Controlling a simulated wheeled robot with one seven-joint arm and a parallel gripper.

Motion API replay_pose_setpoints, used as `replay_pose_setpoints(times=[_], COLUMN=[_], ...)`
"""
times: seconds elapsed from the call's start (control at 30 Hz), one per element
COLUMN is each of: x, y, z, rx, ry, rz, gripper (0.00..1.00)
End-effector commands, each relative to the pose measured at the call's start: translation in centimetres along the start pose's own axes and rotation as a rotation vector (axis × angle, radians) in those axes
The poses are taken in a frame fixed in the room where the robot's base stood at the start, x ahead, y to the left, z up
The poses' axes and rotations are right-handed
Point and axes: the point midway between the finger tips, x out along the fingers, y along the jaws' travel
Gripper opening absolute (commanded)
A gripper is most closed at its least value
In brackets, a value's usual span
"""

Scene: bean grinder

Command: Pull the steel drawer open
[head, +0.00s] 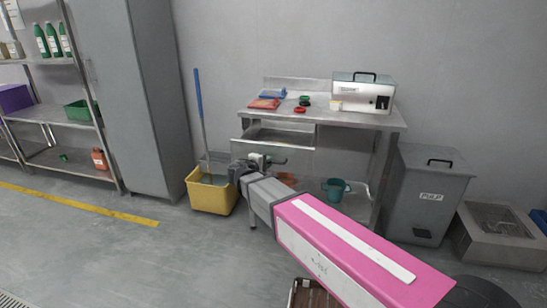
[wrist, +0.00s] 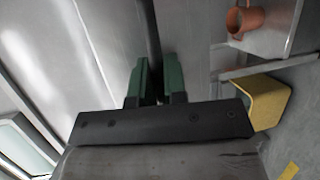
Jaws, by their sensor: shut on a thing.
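The steel drawer (head: 275,147) sits under the left part of the steel table's (head: 349,117) top. It stands partly out, and some of its inside shows in the head view. Its front (wrist: 100,55) fills the left of the wrist view. My gripper (head: 262,160) is at the drawer front. In the wrist view its green fingers (wrist: 155,80) are shut on the dark bar handle (wrist: 148,30), one finger on each side. My wrist hides part of the drawer front in the head view.
A yellow bucket (head: 211,197) with a blue-handled mop stands left of the table. A teal mug (head: 335,190) and an orange mug (wrist: 240,19) are on the lower shelf. A grey bin (head: 428,195) stands to the right. The floor at front left is clear.

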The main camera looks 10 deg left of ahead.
Motion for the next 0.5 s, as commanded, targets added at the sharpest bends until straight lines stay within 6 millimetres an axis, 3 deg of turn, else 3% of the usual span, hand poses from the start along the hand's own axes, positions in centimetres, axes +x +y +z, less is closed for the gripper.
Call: replay_pose_setpoints(times=[0.2,0.5], x=[-1.5,-1.7], y=[-0.3,-0.4], z=[0.6,0.6], rx=[0.000,0.000], ry=[0.001,0.000], rz=[0.000,0.000], gripper=[0.00,0.00])
